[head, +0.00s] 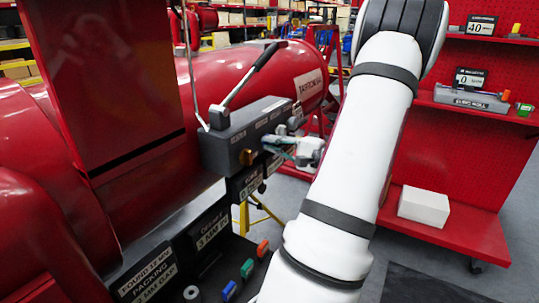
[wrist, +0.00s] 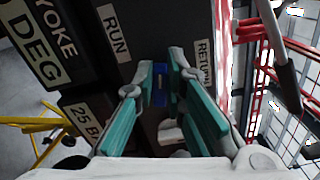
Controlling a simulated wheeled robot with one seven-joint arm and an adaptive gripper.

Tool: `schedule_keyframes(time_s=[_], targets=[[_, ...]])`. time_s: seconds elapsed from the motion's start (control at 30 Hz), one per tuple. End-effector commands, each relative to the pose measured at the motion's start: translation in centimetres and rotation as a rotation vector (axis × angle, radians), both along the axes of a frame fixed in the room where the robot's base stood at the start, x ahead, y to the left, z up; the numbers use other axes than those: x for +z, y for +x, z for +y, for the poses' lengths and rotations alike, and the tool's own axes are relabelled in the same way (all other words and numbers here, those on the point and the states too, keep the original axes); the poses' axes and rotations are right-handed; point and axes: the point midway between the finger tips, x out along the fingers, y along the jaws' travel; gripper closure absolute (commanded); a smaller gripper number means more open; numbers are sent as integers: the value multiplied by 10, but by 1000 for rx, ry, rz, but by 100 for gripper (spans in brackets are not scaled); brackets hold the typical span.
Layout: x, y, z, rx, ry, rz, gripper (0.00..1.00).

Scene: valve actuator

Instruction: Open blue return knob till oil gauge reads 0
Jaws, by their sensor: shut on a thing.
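The blue return knob (wrist: 160,84) sits on the dark face of the hand pump box, between the RUN label and the RETURN label. My gripper (wrist: 161,74) has its teal fingers closed around it, one on each side. In the head view my gripper (head: 276,146) is at the right end of the grey pump box (head: 215,152), and the knob is hidden there. On the right shelves, one small display (head: 470,78) shows 0 and another display (head: 481,25) shows 40. Their small captions are too blurred to tell which is the oil gauge.
A black-handled lever (head: 250,75) rises above the box. A large red cylinder (head: 220,80) stands behind. Coloured pieces (head: 247,268) lie on the dark tray below. A white box (head: 423,206) is on the red shelf.

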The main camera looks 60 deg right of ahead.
Motion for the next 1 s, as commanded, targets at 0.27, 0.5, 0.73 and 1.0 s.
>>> schedule_keyframes(time_s=[0.27,0.5,0.73,1.0], targets=[[-5,0,1,1,-109,15,100],[-4,0,1,1,-140,20,100],[-4,-1,1,1,-141,20,100],[-4,0,1,1,-141,19,68]])
